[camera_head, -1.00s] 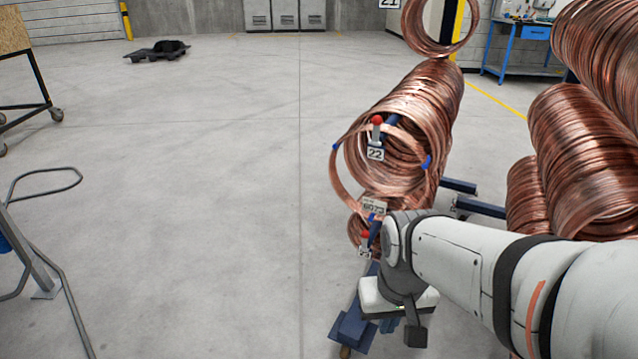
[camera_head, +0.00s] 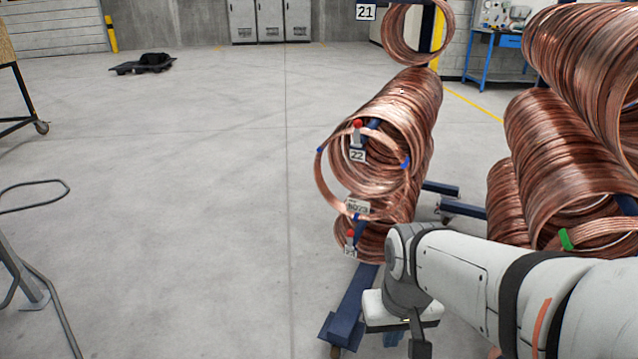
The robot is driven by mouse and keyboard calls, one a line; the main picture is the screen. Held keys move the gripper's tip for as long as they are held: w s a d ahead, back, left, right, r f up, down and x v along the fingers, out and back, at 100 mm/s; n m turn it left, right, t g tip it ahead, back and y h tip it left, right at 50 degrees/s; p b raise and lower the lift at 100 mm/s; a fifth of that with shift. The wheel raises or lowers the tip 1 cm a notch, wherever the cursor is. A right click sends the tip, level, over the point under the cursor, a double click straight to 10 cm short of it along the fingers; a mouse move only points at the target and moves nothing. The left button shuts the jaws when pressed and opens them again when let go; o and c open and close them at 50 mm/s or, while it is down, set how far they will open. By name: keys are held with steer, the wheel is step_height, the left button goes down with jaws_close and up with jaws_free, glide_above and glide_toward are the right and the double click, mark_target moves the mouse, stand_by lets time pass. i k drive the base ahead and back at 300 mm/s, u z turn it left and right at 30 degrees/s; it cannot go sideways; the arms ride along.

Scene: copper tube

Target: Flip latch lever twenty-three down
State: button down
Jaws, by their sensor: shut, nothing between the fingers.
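The lowest latch lever (camera_head: 350,237) has a red knob at its top and stands upright on the front of the lower copper coil. The small tag (camera_head: 349,252) under it is too small to read surely; it sits below tag 22, so it appears to be lever twenty-three. My gripper (camera_head: 421,345) is at the bottom centre, below and right of this lever and apart from it. It is shut and empty, its fingers partly hidden by my wrist.
Lever 22 (camera_head: 357,134), also red-knobbed and upright, is above on the larger coil (camera_head: 392,110). Tag 21 (camera_head: 366,12) is at the top. A blue rack foot (camera_head: 350,305) reaches forward under the coils. More coils (camera_head: 560,150) stand right. Open floor lies left.

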mark_target(350, 233)
steer(key=i, duration=0.9)
